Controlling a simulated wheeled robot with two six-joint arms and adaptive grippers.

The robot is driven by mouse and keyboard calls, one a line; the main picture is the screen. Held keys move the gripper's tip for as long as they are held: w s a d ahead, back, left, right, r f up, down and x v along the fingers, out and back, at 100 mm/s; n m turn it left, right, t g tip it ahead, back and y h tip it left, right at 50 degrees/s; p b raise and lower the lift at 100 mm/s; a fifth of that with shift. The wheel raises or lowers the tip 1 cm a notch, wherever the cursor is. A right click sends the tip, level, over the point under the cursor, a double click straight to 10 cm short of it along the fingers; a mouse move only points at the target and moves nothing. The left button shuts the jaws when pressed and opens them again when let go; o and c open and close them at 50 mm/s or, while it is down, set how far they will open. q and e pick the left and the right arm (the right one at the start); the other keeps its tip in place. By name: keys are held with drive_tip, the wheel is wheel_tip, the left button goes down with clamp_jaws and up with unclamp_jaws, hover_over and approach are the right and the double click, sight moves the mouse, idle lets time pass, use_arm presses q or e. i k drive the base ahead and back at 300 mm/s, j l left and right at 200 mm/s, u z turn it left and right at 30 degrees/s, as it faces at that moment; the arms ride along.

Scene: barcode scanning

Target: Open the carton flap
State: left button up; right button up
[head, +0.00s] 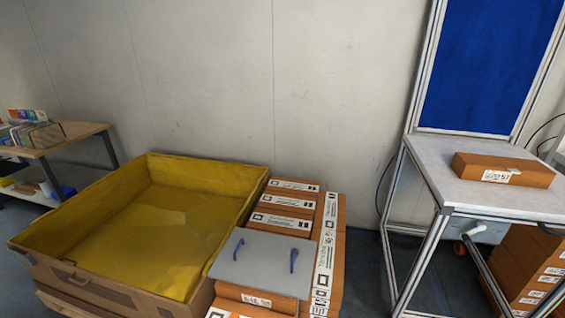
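A closed brown carton (470,163) with a white label lies on the grey-topped table at the right. A large open carton (258,178) with brown outer walls and a yellow inside stands at the lower left, and it looks empty. Closed orange-brown cartons (335,212) with white labels are stacked beside it. I cannot tell which carton has the flap, and no raised flap stands out. Neither my left nor my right gripper shows in the head view.
A grey panel (262,262) with two blue handles lies over the stacked cartons. The table (432,172) has a metal frame, with a blue board (490,65) behind it. More cartons (535,265) stand under it. A wooden shelf (75,138) is at the far left.

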sight(125, 295)
drive_tip(key=u, duration=1.6)
drive_tip(key=i+j+u, duration=0.2)
drive_tip(key=i+u, duration=0.15)
drive_tip(key=i, duration=0.45)
drive_tip(key=i+u, duration=0.35)
drive_tip(key=i, duration=0.45)
